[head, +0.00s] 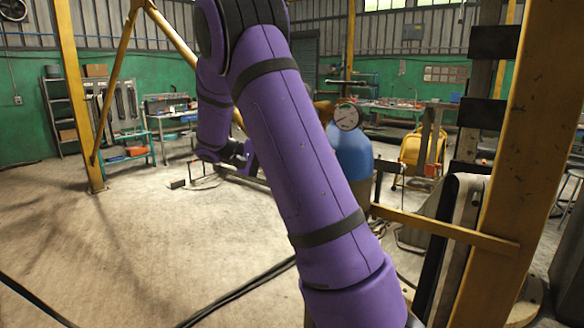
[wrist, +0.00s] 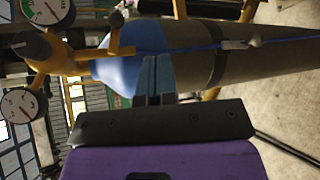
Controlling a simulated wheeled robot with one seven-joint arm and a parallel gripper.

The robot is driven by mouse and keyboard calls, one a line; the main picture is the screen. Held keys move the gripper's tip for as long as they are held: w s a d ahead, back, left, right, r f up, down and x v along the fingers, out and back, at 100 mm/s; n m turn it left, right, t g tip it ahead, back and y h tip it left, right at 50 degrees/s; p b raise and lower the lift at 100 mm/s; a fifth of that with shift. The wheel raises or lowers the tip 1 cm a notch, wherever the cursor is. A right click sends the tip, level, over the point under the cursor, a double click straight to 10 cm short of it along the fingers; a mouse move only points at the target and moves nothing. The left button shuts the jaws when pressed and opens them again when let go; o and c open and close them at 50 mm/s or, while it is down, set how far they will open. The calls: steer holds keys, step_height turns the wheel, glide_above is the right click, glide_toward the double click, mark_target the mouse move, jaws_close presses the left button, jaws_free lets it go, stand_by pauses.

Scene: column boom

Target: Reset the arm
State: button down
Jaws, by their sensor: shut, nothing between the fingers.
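My arm is purple with dark bands and crosses the middle of the head view. Its far end bends down to my gripper (head: 240,155), which looks small and dark there. In the wrist view my gripper (wrist: 153,86) shows its fingers together beyond a black bar and purple housing, with nothing held between them. Behind the fingers in that view is a gas cylinder (wrist: 190,62) with a blue top and grey-brown body, appearing sideways. I cannot tell the gap between fingers and cylinder.
The blue cylinder top (head: 352,160) and a gauge (head: 347,117) show right of my arm. A yellow post (head: 525,150) and crossbar (head: 445,228) stand at right, another yellow post (head: 75,90) at left. Cables cross the floor (head: 120,245), otherwise open at left.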

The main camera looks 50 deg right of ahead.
steer(key=shift+w+a, duration=0.35)
steer(key=shift+w, duration=0.1)
steer(key=shift+s+r, duration=0.1)
